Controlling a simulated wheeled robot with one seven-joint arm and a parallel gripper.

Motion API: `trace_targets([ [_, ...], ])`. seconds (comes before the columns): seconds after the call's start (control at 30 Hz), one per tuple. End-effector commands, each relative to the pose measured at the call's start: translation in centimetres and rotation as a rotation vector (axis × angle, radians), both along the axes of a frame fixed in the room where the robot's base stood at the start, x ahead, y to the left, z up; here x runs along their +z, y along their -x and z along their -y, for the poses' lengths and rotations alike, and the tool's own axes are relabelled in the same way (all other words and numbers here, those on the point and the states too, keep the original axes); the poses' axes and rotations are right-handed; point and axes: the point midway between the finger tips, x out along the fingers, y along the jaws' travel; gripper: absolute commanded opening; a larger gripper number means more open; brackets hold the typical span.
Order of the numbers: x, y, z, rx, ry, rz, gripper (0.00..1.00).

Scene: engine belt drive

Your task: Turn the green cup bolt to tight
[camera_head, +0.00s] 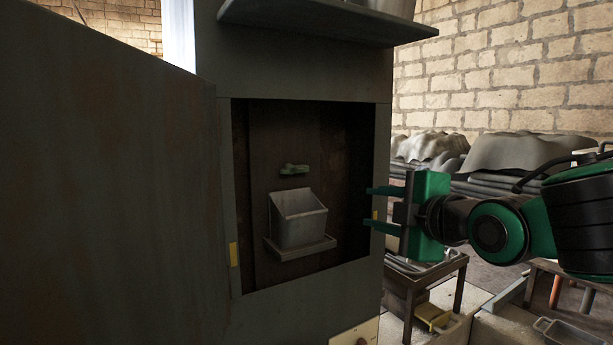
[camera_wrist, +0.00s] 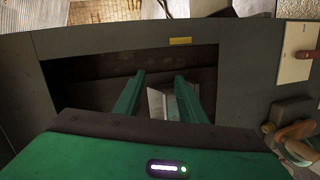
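The green cup bolt (camera_head: 294,169) is a small green handle on the dark back wall of the open cabinet recess, lying roughly level above a grey metal cup (camera_head: 299,221). The cup sits on a small ledge (camera_head: 304,249). My gripper (camera_head: 368,208) is at the right edge of the opening, pointing left, with its two green fingers apart and nothing between them. It is to the right of the bolt and apart from it. The bolt is not visible there.
The grey cabinet (camera_head: 308,318) frames the recess, with a large panel (camera_head: 110,190) on the left. Yellow marks sit on both side edges. A shelf (camera_head: 320,20) juts out above. A low table (camera_head: 430,285) stands at the right. The recess has free room around the cup.

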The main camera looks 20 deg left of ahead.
Motion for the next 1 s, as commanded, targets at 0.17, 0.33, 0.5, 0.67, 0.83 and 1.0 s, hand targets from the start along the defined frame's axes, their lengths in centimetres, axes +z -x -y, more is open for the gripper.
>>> trace_targets([
  [0.17,4.2,3.8,-7.2,0.154,0.004,0.210,0.37],
  [0.33,5.5,4.7,-9.2,0.189,0.001,0.276,0.37],
  [0.5,5.5,3.6,-10.5,0.188,0.002,0.277,0.37],
  [0.67,5.4,1.8,-12.5,0.188,0.002,0.275,0.37],
  [0.83,5.4,0.0,-14.7,0.188,0.002,0.275,0.37],
  [1.0,5.4,-1.4,-16.2,0.187,0.003,0.274,0.37],
])
